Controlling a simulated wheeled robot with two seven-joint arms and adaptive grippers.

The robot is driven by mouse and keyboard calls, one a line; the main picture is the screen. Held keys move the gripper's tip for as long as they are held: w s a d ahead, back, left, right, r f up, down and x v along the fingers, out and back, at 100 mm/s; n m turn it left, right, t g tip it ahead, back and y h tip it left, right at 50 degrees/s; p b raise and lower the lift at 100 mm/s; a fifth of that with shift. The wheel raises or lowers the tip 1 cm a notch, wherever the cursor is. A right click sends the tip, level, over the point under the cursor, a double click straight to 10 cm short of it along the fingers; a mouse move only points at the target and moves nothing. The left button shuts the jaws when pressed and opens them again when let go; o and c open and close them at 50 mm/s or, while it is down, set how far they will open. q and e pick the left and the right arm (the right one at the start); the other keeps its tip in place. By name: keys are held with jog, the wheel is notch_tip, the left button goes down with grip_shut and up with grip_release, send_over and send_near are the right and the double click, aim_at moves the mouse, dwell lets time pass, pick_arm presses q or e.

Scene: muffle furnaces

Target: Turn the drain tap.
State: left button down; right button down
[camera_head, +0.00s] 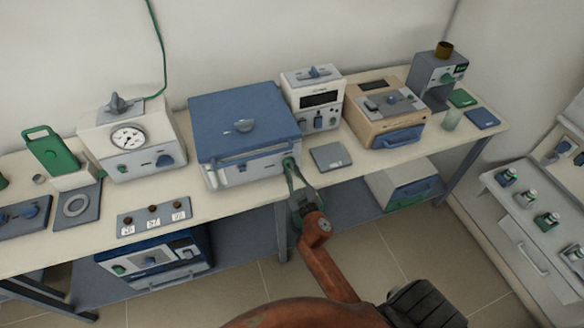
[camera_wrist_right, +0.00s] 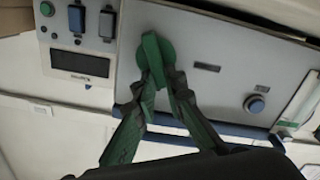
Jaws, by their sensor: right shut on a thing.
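The drain tap (camera_head: 288,162) is a small green tap low on the right of the front of a grey bath-like unit with a blue lid (camera_head: 240,115). In the right wrist view the green tap (camera_wrist_right: 153,52) shows as a round base with a lever on the pale front panel. My right gripper (camera_head: 291,174) reaches it from the front, and its green fingers (camera_wrist_right: 158,88) are shut on the tap's lever. The fingers hide part of the lever. My left gripper is not in view.
The unit stands on a long bench (camera_head: 350,180) among other instruments. A grey pad (camera_head: 330,156) lies right of the tap, and a white instrument with a dark display (camera_head: 320,99) stands behind it. A panel with three knobs (camera_head: 154,217) is at the front left.

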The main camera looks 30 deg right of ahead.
jog(key=n, duration=0.4)
jog(key=f+n, duration=0.1)
jog(key=n, duration=0.1)
jog(key=shift+w+a, duration=0.1)
jog(key=shift+a, duration=0.3)
jog(key=n, duration=0.6)
jog(key=shift+a+f, duration=0.15)
jog(key=shift+f, duration=0.25)
jog(key=shift+n, duration=0.3)
jog(key=c, duration=2)
grip_release()
jog(key=v, duration=0.7)
jog(key=shift+s, duration=0.25)
